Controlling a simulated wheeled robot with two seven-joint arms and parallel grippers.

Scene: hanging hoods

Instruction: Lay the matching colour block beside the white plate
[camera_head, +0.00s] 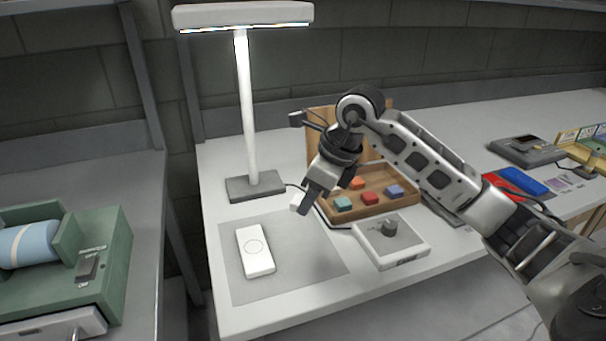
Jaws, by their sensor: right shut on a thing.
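The white plate (256,262), a flat rectangle with a faint circle on it, lies on a grey mat (305,262). My right gripper (306,206) is shut on a small white block (296,202), mostly to the left of the dark fingers. It is over the back of the mat, behind and right of the plate and apart from it. A wooden tray (408,203) holds several coloured blocks, among them a teal block (342,204), a red block (370,198), a blue block (395,190) and an orange block (358,183). My left gripper is out of view.
A lamp (248,120) stands behind the mat on a dark base (255,187). A white box with a grey knob (390,240) sits right of the mat. A green fixture with a blue roll (30,245) is on the left bench. The mat around the plate is clear.

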